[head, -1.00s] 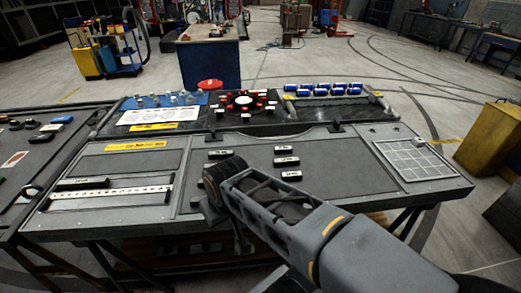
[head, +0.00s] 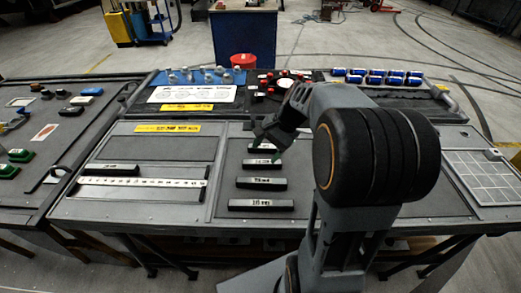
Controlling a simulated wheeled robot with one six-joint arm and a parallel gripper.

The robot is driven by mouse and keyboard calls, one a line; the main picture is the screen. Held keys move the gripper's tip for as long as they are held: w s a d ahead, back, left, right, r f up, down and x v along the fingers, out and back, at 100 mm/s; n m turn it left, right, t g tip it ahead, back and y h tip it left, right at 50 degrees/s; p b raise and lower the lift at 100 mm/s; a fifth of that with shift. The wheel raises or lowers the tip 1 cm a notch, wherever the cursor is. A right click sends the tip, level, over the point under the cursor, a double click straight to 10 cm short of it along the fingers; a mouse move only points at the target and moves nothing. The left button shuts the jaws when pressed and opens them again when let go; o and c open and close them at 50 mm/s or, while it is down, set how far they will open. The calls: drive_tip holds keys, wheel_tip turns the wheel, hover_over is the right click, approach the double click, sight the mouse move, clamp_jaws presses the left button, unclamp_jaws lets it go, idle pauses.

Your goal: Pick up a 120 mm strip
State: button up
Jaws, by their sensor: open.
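Several black strips with white labels lie in a column on the middle panel of the grey workbench. They are the top strip (head: 260,149), the second strip (head: 262,164), the longer third strip (head: 261,183) and the longest, nearest strip (head: 261,205). The label lettering is too small to read surely, so I cannot tell which is 120 mm. My gripper (head: 270,142) is open, pointing down over the top end of the column. It partly covers the top strip. I cannot tell whether it touches it.
Another black strip (head: 110,169) lies in the left panel above a white ruler (head: 140,182). A gridded plate (head: 485,178) is at the right. Blue-capped cylinders (head: 375,76), a red bin (head: 243,61) and a round dark fixture with red pieces stand behind.

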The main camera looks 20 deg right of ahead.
drive_tip(key=w+d+f+m+t+y, duration=0.1)
drive_tip(key=w+d+f+m+y, duration=0.2)
drive_tip(key=w+d+m, duration=0.3)
drive_tip(key=m+t+y+b, duration=0.1)
drive_tip(key=m+t+y, duration=0.2)
drive_tip(key=m+t, duration=0.15)
approach(263, 146)
drive_tip(key=shift+m+g, duration=0.45)
drive_tip(key=v, duration=0.4)
drive_tip(key=shift+d+r, duration=0.15)
drive_tip(key=shift+d, duration=0.1)
drive_tip(key=shift+w+f+y, duration=0.2)
drive_tip(key=shift+f+y, duration=0.05)
drive_tip(key=shift+y, duration=0.05)
drive_tip(key=p+x, duration=0.1)
drive_tip(key=x, duration=1.2)
drive_tip(key=shift+w+d, duration=0.1)
drive_tip(key=shift+c, duration=0.4)
drive_tip(key=c, duration=0.9)
